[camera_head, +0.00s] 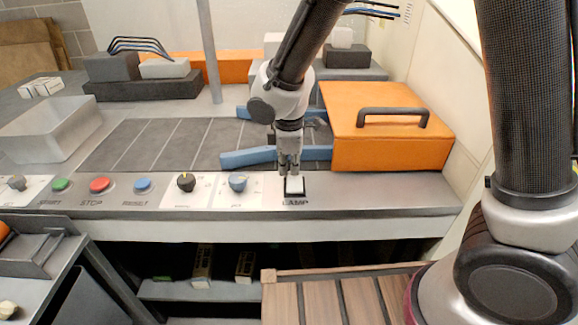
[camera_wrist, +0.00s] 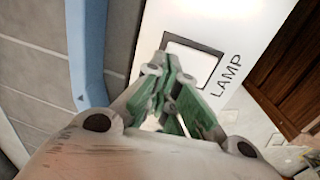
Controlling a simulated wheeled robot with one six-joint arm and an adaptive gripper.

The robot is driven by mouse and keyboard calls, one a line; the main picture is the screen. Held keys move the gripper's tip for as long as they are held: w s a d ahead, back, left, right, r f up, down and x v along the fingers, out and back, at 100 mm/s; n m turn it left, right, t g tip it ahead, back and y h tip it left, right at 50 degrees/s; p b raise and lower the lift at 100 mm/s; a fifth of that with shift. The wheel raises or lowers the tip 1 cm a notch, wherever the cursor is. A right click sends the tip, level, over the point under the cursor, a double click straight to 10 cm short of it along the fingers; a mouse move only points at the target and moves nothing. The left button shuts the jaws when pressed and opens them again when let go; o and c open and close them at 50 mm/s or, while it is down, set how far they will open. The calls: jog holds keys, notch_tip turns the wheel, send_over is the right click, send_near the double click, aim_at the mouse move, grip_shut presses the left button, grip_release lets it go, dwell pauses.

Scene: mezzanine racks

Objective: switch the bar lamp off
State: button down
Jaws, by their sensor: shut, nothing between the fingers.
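The lamp switch (camera_head: 295,187) is a white rocker in a black frame on the pale panel at the bench's front edge, with the word LAMP below it. It also shows in the wrist view (camera_wrist: 193,60), partly hidden by my fingers. My gripper (camera_head: 289,173) is shut and empty, pointing down right at the switch's far edge. In the wrist view the closed green-sided fingertips (camera_wrist: 168,75) overlap the switch; I cannot tell whether they touch it. No bar lamp can be made out.
Left of the switch are a blue knob (camera_head: 238,183), a black knob (camera_head: 186,182) and several push buttons, including a red one (camera_head: 99,185). An orange box (camera_head: 385,140) with a black handle stands close behind on the right. A blue bar (camera_head: 250,157) lies just behind the panel.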

jog(key=shift+w+f, duration=0.25)
jog(key=shift+f, duration=0.2)
jog(key=shift+s, duration=0.1)
jog(key=shift+s+r, duration=0.4)
jog(key=shift+s, duration=0.25)
notch_tip(320, 180, up, 14)
jog(key=w, duration=0.2)
jog(key=shift+w+f, duration=0.1)
dwell(0.3)
